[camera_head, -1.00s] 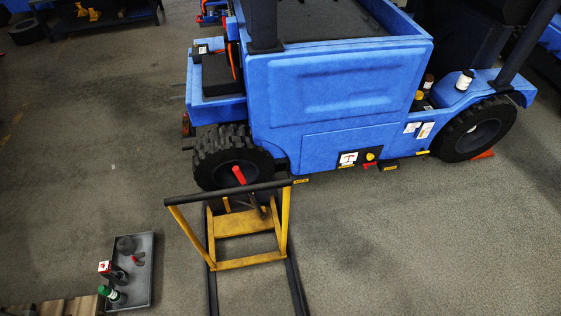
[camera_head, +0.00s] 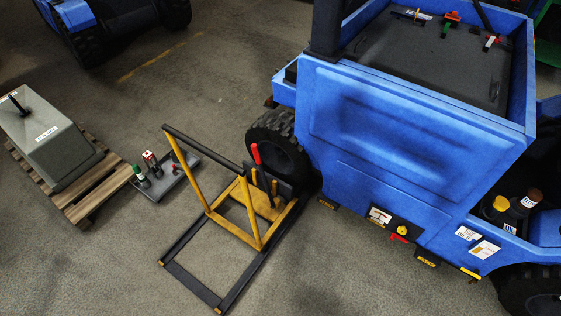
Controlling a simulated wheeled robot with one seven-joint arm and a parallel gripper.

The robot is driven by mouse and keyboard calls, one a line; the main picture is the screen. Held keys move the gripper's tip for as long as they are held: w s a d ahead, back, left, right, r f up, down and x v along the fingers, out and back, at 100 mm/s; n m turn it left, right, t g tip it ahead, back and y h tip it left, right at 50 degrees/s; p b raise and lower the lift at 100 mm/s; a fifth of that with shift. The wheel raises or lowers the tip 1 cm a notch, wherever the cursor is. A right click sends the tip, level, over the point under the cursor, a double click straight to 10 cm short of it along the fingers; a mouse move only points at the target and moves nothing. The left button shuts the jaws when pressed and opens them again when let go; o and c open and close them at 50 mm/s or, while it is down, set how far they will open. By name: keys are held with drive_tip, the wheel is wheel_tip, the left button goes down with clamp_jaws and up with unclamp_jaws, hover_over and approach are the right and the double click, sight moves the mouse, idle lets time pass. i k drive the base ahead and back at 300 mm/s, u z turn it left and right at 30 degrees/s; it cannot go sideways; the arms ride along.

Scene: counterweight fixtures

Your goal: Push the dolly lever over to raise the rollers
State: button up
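The dolly (camera_head: 184,267) stands on the floor in the middle of the head view, with a yellow frame, a black push bar and dark floor rails. Its lever (camera_head: 256,155) has a red grip and stands close to upright near the wheel, leaning slightly. The dolly's far end is against the blue vehicle's black tyre (camera_head: 272,139). The rollers are hidden or too small to make out. My gripper and arm do not show in this view.
The blue vehicle (camera_head: 390,120) fills the right side. A wooden pallet (camera_head: 122,178) carrying a grey block (camera_head: 45,140) stands at left. The floor in front is clear.

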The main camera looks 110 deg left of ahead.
sight(254, 146)
drive_tip(key=u, duration=1.65)
drive_tip(key=i, duration=2)
drive_tip(key=u, duration=3.55)
drive_tip(key=i, duration=1.7)
drive_tip(key=u, duration=0.05)
